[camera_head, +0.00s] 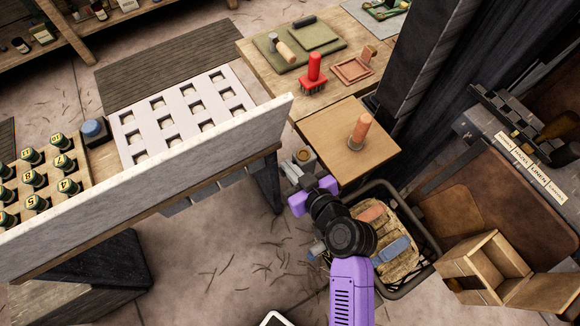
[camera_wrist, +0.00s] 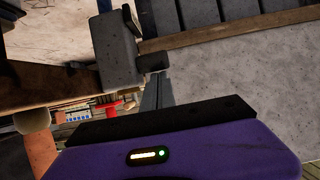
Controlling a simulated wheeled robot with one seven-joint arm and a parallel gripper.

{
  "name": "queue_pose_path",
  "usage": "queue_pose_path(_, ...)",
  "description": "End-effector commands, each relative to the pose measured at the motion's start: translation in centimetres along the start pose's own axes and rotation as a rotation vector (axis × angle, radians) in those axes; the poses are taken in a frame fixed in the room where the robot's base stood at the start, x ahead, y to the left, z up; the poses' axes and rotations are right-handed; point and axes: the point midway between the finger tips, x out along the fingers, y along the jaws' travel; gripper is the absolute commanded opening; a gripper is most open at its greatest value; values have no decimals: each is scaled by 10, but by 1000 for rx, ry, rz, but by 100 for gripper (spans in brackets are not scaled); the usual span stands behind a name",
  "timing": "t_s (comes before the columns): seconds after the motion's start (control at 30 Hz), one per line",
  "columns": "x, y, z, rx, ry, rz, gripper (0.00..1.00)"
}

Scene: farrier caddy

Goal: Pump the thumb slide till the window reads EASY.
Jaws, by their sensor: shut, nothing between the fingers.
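I cannot make out a thumb slide for certain, and no window reading EASY is legible in either view. A small pale block with a round brass-coloured top (camera_head: 304,156) stands by the end of the white-topped bench, close to my gripper; I cannot tell if it is the slide's housing. My gripper (camera_head: 291,173) is in front of the bench end, below the wooden board. In the wrist view its dark fingers (camera_wrist: 156,92) are together and empty. A dark grey block (camera_wrist: 116,50) with a small dark tab (camera_wrist: 153,62) lies just beyond the fingertips.
A black basket (camera_head: 410,285) with tools stands under my arm. A wooden board (camera_head: 340,135) with an upright peg (camera_head: 359,132) is behind it. A labelled rack (camera_head: 530,165) is at right.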

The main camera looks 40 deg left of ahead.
Motion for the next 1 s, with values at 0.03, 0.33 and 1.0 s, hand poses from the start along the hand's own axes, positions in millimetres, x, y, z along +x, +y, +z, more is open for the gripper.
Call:
queue_pose_path(0.03,4,0,12,1,-5,-1,0)
queue_pose_path(0.33,14,-1,34,2,-7,-1,0)
queue_pose_path(1.0,12,2,-9,-1,-5,0,0)
